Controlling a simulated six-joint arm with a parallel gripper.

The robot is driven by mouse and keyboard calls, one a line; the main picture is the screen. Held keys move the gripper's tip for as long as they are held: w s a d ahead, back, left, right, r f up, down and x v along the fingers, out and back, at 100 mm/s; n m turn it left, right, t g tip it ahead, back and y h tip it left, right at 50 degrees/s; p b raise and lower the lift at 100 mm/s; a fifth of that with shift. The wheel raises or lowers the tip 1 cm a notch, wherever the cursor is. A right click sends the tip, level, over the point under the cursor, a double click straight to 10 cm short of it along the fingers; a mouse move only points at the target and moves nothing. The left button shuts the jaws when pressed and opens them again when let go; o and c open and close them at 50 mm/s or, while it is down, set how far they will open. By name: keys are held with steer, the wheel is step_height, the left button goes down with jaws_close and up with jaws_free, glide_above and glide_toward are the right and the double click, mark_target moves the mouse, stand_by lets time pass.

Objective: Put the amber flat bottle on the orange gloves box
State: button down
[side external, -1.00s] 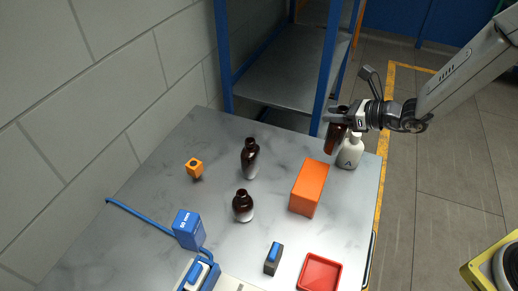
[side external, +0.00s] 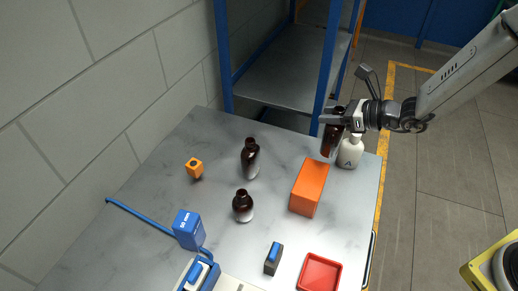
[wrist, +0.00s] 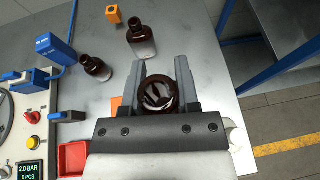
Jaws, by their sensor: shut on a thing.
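My gripper (side external: 334,120) is shut on a dark amber bottle (side external: 331,144), which hangs roughly upright below the fingers. In the wrist view the bottle's round mouth (wrist: 158,93) shows between the two grey fingers (wrist: 160,80). The orange gloves box (side external: 309,189) stands on the table, nearer the camera and a little left of the held bottle. In the side view the bottle's lower end appears above and behind the box's far end, apart from it. In the wrist view only an orange sliver of the box (wrist: 116,103) shows; my gripper hides the rest.
A white pump bottle (side external: 350,153) stands close beside the held bottle. Two other amber bottles, a taller one (side external: 250,160) and a shorter one (side external: 243,207), stand left of the box. A red tray (side external: 320,272) lies in front. A blue-posted shelf (side external: 285,75) stands behind the table.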

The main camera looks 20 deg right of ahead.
steer(key=s+a+r+n+g+y, duration=0.1)
steer(key=s+a+r, duration=0.2)
steer(key=a, duration=0.3)
steer(key=shift+w+f, duration=0.15)
steer(key=shift+f, duration=2.15)
steer(key=shift+f, duration=1.8)
steer(key=shift+c, duration=1.7)
jaws_free()
steer(key=shift+f, duration=0.15)
steer(key=shift+r, duration=0.2)
